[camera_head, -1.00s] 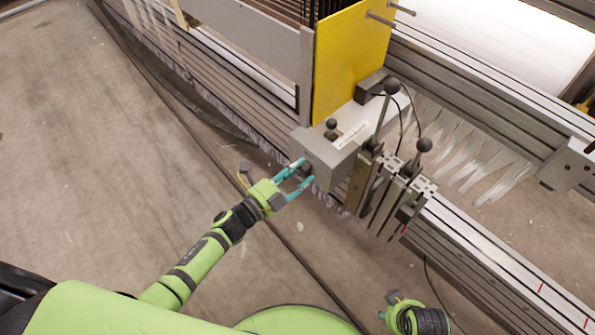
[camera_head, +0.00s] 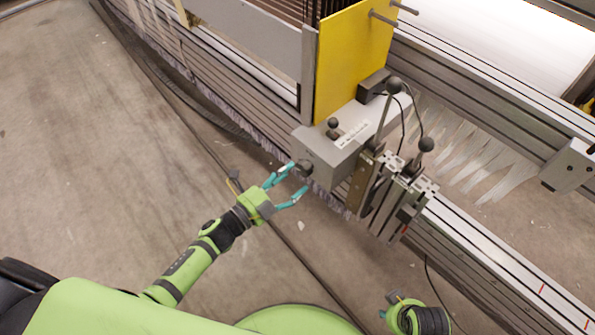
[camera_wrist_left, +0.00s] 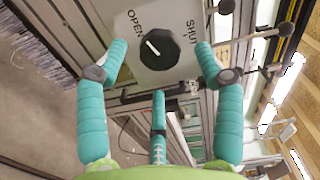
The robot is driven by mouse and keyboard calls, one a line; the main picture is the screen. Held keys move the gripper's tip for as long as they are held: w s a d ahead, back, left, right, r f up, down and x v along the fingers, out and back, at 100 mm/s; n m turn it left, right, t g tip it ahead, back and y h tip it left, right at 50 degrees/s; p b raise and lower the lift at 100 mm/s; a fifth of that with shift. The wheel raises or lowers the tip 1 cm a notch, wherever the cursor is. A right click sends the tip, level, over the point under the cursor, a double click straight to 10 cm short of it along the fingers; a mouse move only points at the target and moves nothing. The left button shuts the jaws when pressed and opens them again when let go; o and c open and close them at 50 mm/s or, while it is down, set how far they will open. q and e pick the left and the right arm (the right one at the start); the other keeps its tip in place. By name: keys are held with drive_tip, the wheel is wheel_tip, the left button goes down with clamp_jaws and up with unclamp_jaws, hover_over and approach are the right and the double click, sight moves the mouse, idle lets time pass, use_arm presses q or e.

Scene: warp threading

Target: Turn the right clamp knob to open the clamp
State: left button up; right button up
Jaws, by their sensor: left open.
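The clamp knob (camera_head: 304,168) is a round dark dial on the end face of the grey clamp box (camera_head: 325,150). In the left wrist view the black knob (camera_wrist_left: 160,49) sits on a pale plate marked OPEN and SHUT. Its white pointer line slants up and left, on the OPEN side. My left gripper (camera_head: 287,183) is open and empty, just left of and below the knob in the head view. Its teal fingers (camera_wrist_left: 158,75) spread to both sides of the plate, apart from the knob.
A yellow plate (camera_head: 350,60) stands behind the box. Upright levers with black ball tops (camera_head: 426,144) and metal clamp blocks (camera_head: 400,195) lie to its right. Long rails (camera_head: 480,245) cross the scene. The floor at left is open, with a dark cable on it.

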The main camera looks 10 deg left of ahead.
use_arm(q)
drive_tip(key=v, duration=0.8)
drive_tip(key=shift+s, duration=0.2)
drive_tip(key=shift+a, duration=0.15)
